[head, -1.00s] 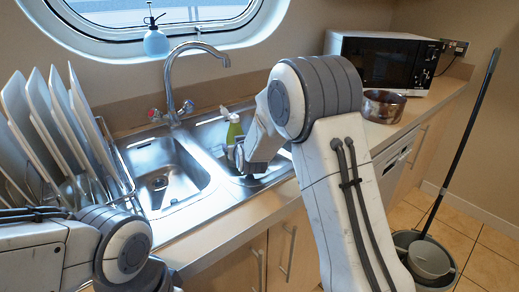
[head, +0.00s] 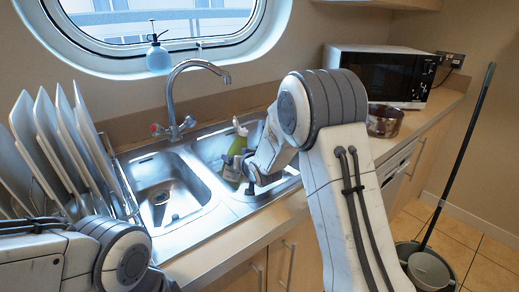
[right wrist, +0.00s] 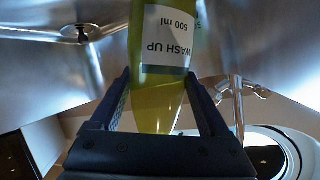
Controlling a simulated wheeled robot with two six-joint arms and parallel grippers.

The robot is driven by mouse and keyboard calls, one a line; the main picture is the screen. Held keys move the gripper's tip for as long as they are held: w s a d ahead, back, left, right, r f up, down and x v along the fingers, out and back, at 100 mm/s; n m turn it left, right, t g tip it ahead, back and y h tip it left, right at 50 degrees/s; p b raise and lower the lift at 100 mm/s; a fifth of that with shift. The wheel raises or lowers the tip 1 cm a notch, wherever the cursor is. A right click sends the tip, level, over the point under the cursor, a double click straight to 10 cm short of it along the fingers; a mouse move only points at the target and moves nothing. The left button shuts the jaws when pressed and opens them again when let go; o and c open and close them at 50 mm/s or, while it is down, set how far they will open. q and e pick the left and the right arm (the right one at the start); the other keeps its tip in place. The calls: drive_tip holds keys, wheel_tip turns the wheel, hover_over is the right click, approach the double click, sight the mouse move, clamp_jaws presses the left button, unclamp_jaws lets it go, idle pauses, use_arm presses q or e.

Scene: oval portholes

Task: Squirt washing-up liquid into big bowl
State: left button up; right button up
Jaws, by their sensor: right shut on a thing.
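A green washing-up liquid bottle (head: 237,148) with a pale top is over the right basin of the sink (head: 203,148) in the head view, close to upright with a slight lean. My right gripper (head: 240,170) is shut on it, partly hidden by my own arm. In the right wrist view the bottle (right wrist: 165,50) stands between both fingers of the gripper (right wrist: 158,82), its "WASH UP 500 ml" label upside down in the picture. The sink has two basins, the right one partly covered by my arm. My left gripper is out of sight; only its arm shows at lower left.
A tap (head: 172,105) rises behind the basins. A rack of plates (head: 62,150) stands left of the sink. A brown pot (head: 384,121) sits before the microwave (head: 385,72). A spray bottle (head: 158,55) is on the sill; a mop bucket (head: 425,268) stands on the floor.

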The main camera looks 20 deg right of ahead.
drive_tip(key=shift+f+m+y+p, duration=0.1)
drive_tip(key=shift+m+y+p, duration=0.4)
drive_tip(key=shift+m+p, duration=0.25)
drive_tip(key=r+m+y+p, duration=0.1)
drive_tip(key=r+p, duration=0.5)
drive_tip(key=r+m+p, duration=0.1)
drive_tip(key=r+p, duration=0.5)
drive_tip(key=shift+a+r+y+p, duration=0.2)
drive_tip(key=shift+r+y+p, duration=0.05)
drive_tip(key=shift+y+p, duration=0.15)
drive_tip(key=shift+s+a+m+y, duration=0.1)
drive_tip(key=shift+a+m+y, duration=0.3)
drive_tip(key=shift+m, duration=0.25)
drive_tip(key=shift+a+f+m+y+b, duration=0.3)
drive_tip(key=shift+a+f+m+y, duration=0.2)
drive_tip(key=shift+m, duration=0.3)
drive_tip(key=shift+a+f+m+t+b, duration=0.15)
drive_tip(key=shift+f+m+t+b, duration=0.3)
drive_tip(key=shift+f+b, duration=0.25)
drive_tip(key=shift+a+f+m+y, duration=0.1)
drive_tip(key=shift+f+m+y, duration=0.05)
drive_tip(key=shift+m+y, duration=0.3)
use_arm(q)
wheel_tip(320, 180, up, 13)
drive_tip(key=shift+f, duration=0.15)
use_arm(e)
drive_tip(key=shift+f+m+t+y, duration=0.25)
drive_tip(key=shift+f+m, duration=0.35)
